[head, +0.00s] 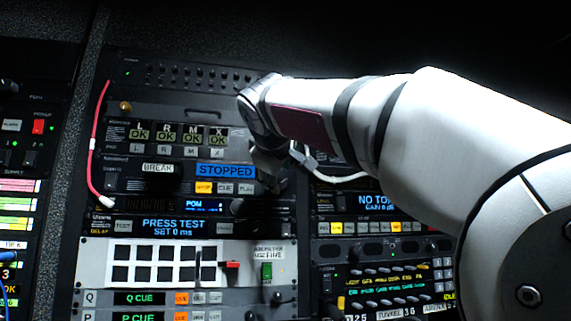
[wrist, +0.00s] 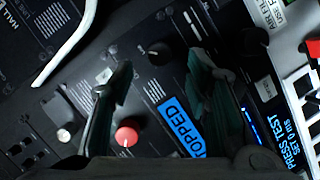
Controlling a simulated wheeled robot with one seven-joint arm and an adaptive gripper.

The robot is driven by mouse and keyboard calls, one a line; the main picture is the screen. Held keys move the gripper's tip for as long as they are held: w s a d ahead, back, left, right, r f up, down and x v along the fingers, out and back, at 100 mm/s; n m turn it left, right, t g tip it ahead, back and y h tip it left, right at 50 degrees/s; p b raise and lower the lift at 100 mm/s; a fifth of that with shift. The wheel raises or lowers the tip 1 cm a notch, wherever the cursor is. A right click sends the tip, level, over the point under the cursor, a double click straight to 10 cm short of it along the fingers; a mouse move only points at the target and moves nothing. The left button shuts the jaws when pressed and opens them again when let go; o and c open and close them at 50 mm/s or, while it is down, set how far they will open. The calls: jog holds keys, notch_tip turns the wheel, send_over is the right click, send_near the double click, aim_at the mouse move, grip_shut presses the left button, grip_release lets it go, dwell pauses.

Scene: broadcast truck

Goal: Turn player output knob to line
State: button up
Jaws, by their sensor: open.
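The player panel with its blue STOPPED display (head: 226,170) is in the middle of the head view; the display also shows in the wrist view (wrist: 182,125). A black round knob (wrist: 158,53) on the same dark panel shows in the wrist view; it may be the player output knob, but its label and setting are not readable. My gripper (head: 270,172) is in front of the panel's right end and hides it in the head view. In the wrist view my gripper (wrist: 160,64) is open, its fingertips on either side of the black knob; contact cannot be told.
A white cable (head: 335,176) runs right of my gripper. The PRESS TEST unit (head: 173,228) is below. A red cable (head: 97,145) hangs at the left.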

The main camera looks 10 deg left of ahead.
jog(key=v, duration=0.7)
jog(key=shift+s, duration=0.4)
jog(key=shift+d+r, duration=0.1)
